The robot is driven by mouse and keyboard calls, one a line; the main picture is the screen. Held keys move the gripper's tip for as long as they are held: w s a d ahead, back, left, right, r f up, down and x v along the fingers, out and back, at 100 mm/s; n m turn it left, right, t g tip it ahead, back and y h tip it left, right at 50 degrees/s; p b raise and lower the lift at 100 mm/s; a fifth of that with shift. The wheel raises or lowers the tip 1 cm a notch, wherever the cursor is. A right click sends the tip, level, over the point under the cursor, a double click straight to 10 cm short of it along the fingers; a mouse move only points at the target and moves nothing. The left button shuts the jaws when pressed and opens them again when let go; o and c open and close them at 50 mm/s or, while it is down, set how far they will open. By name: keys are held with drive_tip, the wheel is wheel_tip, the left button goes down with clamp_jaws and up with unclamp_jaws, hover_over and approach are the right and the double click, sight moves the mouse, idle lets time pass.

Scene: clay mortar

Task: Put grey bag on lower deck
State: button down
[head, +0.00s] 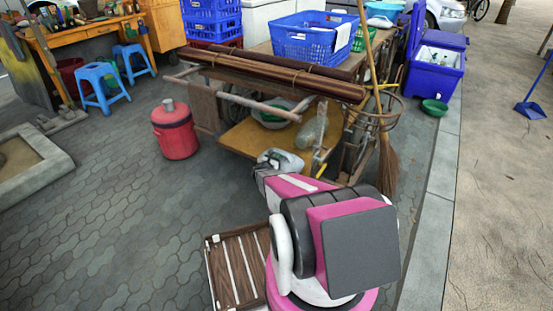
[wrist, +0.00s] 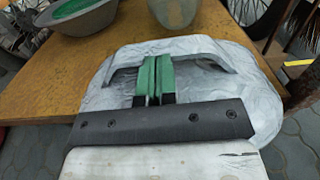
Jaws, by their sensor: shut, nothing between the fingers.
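The grey bag (head: 281,158) shows at the front edge of the cart's wooden lower deck (head: 245,138), partly hidden by my arm. In the wrist view the grey bag (wrist: 105,95) is wide and wrinkled, with a raised handle (wrist: 205,50), and overlaps the deck (wrist: 35,100). I cannot tell whether the deck bears its weight. My gripper (wrist: 153,72) has green fingers shut together over the bag, at the middle of the handle. They hide part of the handle, with nothing seen between them. My gripper is not clearly visible in the head view.
A bowl (wrist: 85,15) with something green and a translucent container (wrist: 175,10) stand farther back on the deck. Bundled poles (head: 270,75) and a blue basket (head: 315,38) sit above. A broom (head: 388,165) leans at right. A red canister (head: 175,132) stands left on open paving.

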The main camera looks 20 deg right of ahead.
drive_tip(key=x, duration=1)
drive_tip(key=shift+w+d, duration=0.1)
drive_tip(key=shift+w, duration=0.05)
drive_tip(key=v, duration=1.4)
